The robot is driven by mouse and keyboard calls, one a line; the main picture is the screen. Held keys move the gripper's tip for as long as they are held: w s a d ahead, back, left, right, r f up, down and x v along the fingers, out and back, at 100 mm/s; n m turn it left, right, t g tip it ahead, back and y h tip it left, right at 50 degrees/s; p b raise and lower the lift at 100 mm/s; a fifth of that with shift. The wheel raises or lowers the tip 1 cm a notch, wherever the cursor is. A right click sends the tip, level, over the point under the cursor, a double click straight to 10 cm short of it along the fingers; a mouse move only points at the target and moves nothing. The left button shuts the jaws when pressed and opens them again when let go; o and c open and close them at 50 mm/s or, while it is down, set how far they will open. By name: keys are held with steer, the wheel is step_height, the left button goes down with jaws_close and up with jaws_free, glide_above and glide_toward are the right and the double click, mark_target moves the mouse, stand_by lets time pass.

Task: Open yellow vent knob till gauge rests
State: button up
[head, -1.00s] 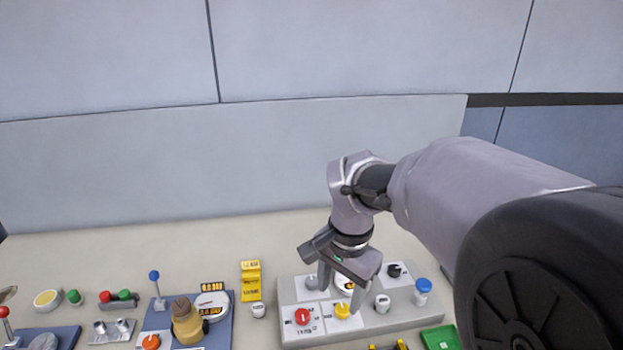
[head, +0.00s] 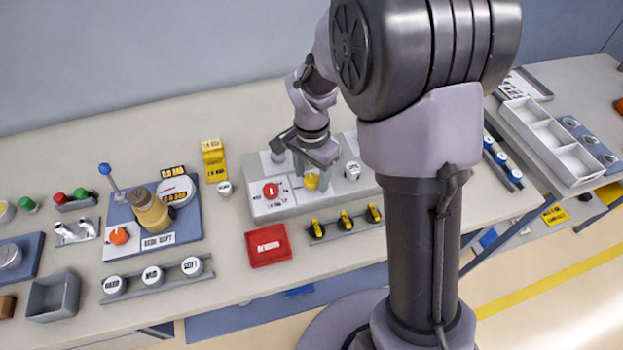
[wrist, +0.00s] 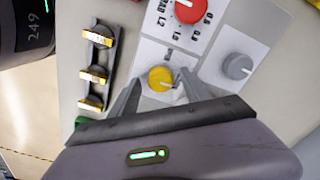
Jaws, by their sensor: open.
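The yellow knob (head: 311,181) sits on the pale control panel (head: 262,208), right of the red knob (head: 271,190). My gripper (head: 306,170) is low over it. In the wrist view, the yellow knob (wrist: 158,82) lies between the two spread fingers of my gripper (wrist: 161,75), with gaps on both sides, so the fingers look open and not closed on it. The panel's own gauge is hidden behind my gripper in the head view. Another round gauge (head: 175,189) is on the blue board to the left.
A grey knob (wrist: 237,66) is close to the right finger, and the red dial (wrist: 188,11) is beyond. Several yellow-handled pieces (head: 346,220) stand in a rail in front of the panel. A red box (head: 268,246) lies front left. Bare bench shows behind the panel.

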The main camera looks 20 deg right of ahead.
steer(key=shift+f, duration=0.15)
jaws_close()
stand_by(0.4)
steer(key=n+p, duration=0.1)
steer(key=n, duration=0.3)
steer(key=shift+p, duration=0.4)
steer(key=n+p, duration=0.1)
steer(key=n, duration=0.3)
steer(key=shift+n+p, duration=0.35)
steer(key=shift+n, duration=0.05)
steer(key=n+p, duration=0.1)
steer(key=n, duration=0.3)
steer(key=shift+p, duration=0.3)
steer(key=shift+n+p, duration=0.65)
steer(key=shift+n, duration=1.35)
